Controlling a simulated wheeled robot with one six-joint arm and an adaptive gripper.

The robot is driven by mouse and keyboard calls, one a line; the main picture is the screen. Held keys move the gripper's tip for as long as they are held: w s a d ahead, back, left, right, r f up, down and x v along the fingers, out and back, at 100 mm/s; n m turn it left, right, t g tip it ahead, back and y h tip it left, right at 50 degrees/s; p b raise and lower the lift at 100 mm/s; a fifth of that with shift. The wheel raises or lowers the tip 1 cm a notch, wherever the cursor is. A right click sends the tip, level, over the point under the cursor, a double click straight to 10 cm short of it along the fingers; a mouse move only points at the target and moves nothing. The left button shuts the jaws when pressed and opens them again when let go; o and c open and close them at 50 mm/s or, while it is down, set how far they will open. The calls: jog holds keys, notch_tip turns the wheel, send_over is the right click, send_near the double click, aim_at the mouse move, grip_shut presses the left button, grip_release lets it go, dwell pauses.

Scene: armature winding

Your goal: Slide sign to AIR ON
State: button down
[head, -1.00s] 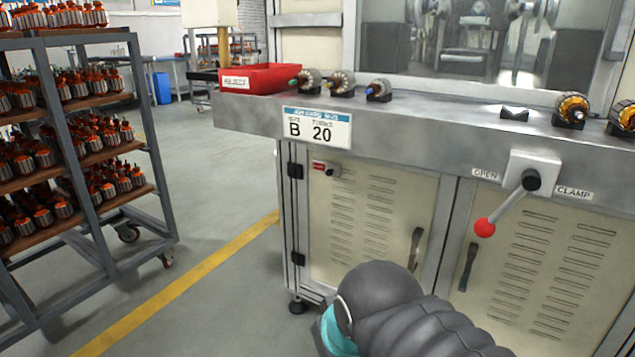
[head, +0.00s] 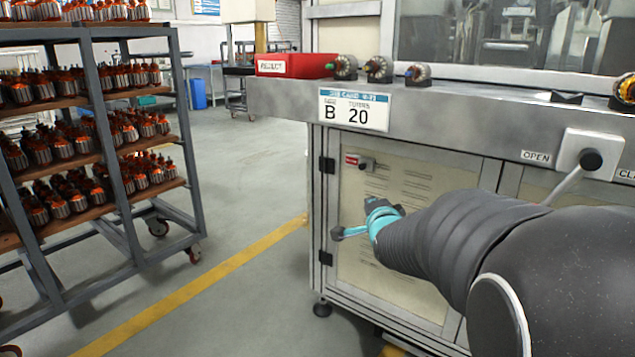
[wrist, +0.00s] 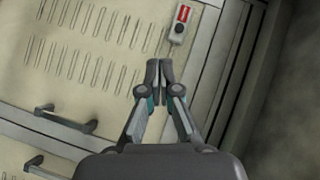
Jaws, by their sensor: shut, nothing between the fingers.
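The sign is a small slider with a red label (head: 352,159) and a grey body on the upper left of the beige cabinet door. It also shows in the wrist view as a red and white label (wrist: 183,13) above a dark round knob. Its lettering is too small to read. My gripper (wrist: 160,68) is shut and empty, with its fingertips below and left of the sign in the wrist view, apart from it in the picture. In the head view my arm reaches in from the right, and its teal end is below the sign.
A "B 20" card (head: 354,109) hangs on the bench edge above the sign. A red bin (head: 295,65) and several armatures stand on the bench. A clamp lever's mount (head: 590,154) is at right. A loaded rack (head: 188,125) stands left, with open floor between.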

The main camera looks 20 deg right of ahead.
jog(key=w+d+f+m+t+h+b, duration=0.1)
jog(key=w+d+m+t, duration=0.1)
jog(key=w+d+m, duration=0.2)
jog(key=shift+w+d+f+m+t, duration=0.25)
jog(key=shift+d+m+t, duration=0.2)
jog(key=shift+d, duration=0.6)
send_near(366, 166)
jog(key=w+d, duration=0.2)
jog(key=d, duration=0.1)
jog(key=shift+w+a+r+p, duration=0.1)
jog(key=shift+w+a+p, duration=0.15)
jog(key=shift+w, duration=0.15)
jog(key=shift+w+a+p, duration=0.2)
jog(key=shift+w+p, duration=0.05)
jog(key=shift+w, duration=0.15)
jog(key=shift+w+a+r, duration=0.1)
jog(key=shift+w+a, duration=0.3)
jog(key=shift+w, duration=0.35)
